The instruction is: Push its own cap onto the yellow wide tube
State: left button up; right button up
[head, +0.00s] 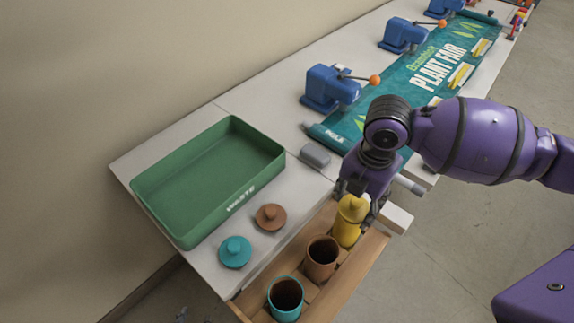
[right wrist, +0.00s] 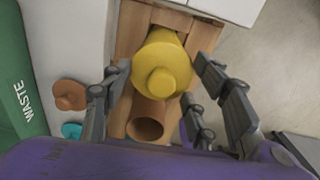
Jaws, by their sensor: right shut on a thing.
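The yellow wide tube (head: 346,236) stands upright in the wooden tray at the table's front edge. Its yellow cap (head: 352,207), with a round knob, sits right over its mouth; I cannot tell whether it is fully seated. In the right wrist view the cap (right wrist: 178,60) shows from above with its knob and hides most of the tube. My right gripper (head: 357,205) points down at the cap, fingers on either side, and is shut on it; its fingers (right wrist: 160,85) also show in the right wrist view. My left gripper is not in view.
A brown tube (head: 322,258) and a teal tube (head: 285,299), both open, stand in the wooden tray (head: 352,285). Brown (head: 270,217) and teal (head: 235,252) caps lie on the table beside the green waste bin (head: 160,203). A grey block (head: 315,156) and blue clamps (head: 328,90) stand behind.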

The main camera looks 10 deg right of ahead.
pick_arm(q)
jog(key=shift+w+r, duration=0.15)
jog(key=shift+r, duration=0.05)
pick_arm(e)
jog(key=shift+s+f, duration=0.1)
jog(key=shift+f, duration=0.25)
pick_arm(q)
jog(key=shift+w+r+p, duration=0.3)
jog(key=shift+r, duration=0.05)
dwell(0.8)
pick_arm(e)
jog(key=o, duration=0.9)
jog(key=shift+c, duration=0.2)
jog(key=o, duration=0.6)
jog(key=shift+c, duration=0.2)
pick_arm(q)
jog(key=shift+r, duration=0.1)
pick_arm(e)
jog(key=shift+r, duration=0.1)
